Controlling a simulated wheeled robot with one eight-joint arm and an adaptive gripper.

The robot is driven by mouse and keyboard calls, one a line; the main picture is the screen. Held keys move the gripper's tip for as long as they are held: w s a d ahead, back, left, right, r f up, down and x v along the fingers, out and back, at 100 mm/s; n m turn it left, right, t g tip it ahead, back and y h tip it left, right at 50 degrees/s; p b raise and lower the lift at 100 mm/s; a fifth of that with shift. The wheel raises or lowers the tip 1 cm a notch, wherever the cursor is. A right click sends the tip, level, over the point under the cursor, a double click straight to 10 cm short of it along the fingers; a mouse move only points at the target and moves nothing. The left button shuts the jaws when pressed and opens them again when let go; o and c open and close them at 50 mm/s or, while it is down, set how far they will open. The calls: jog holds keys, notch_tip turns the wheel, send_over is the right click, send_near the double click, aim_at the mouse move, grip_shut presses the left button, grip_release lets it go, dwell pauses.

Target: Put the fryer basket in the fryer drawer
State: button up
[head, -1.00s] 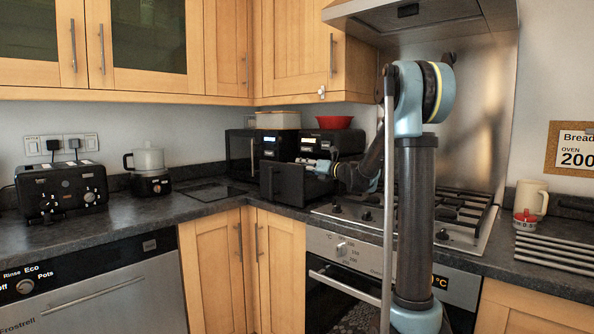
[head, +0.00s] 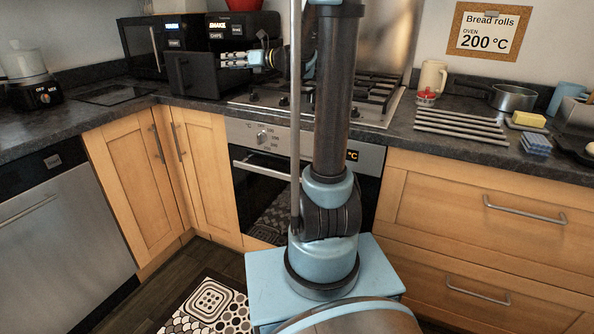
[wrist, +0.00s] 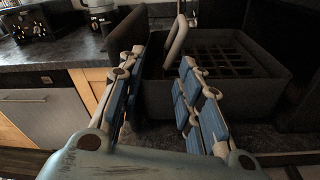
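The fryer drawer (head: 192,75) is a dark box pulled out at the front of the black air fryer (head: 240,24) on the back counter. In the wrist view, the drawer (wrist: 270,95) is close beyond my fingers. A dark grid (wrist: 225,58) lies low inside it; I cannot tell whether this is the fryer basket or the drawer's own floor. A pale arched handle (wrist: 176,36) rises at the drawer's left side, just beyond the gap between my fingertips. My gripper (wrist: 162,58) is open and empty, with its fingers apart. In the head view, my gripper (head: 223,59) is over the drawer's right side.
A gas hob (head: 370,100) lies right of the drawer. A microwave (head: 152,42) stands left of the fryer, and a red bowl (head: 243,5) sits on top. A mug (head: 432,77), rack (head: 460,125) and pan (head: 512,97) are further right. The counter left of the drawer is mostly free.

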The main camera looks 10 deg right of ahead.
jog(key=s+d+f+n+g+h, duration=0.25)
jog(key=s+f+n, duration=0.45)
jog(key=s, duration=0.4)
jog(key=s+d+f+n+g+h, duration=0.1)
jog(key=s+f+n+g+h, duration=0.15)
jog(key=s+f+n, duration=0.6)
jog(key=s+d+f+n+g+h, duration=0.1)
jog(key=s+d+f+n+h, duration=0.3)
jog(key=s, duration=0.7)
jog(key=s+d+f+n+g+h, duration=0.1)
jog(key=s+d+f+n+h, duration=0.3)
jog(key=s+d+f+n, duration=0.5)
jog(key=s+d, duration=0.1)
jog(key=s, duration=0.1)
jog(key=shift+s+f+h, duration=0.25)
jog(key=shift+s+h, duration=0.1)
jog(key=shift+h, duration=0.05)
jog(key=shift+w+f, duration=0.2)
jog(key=shift+w, duration=0.2)
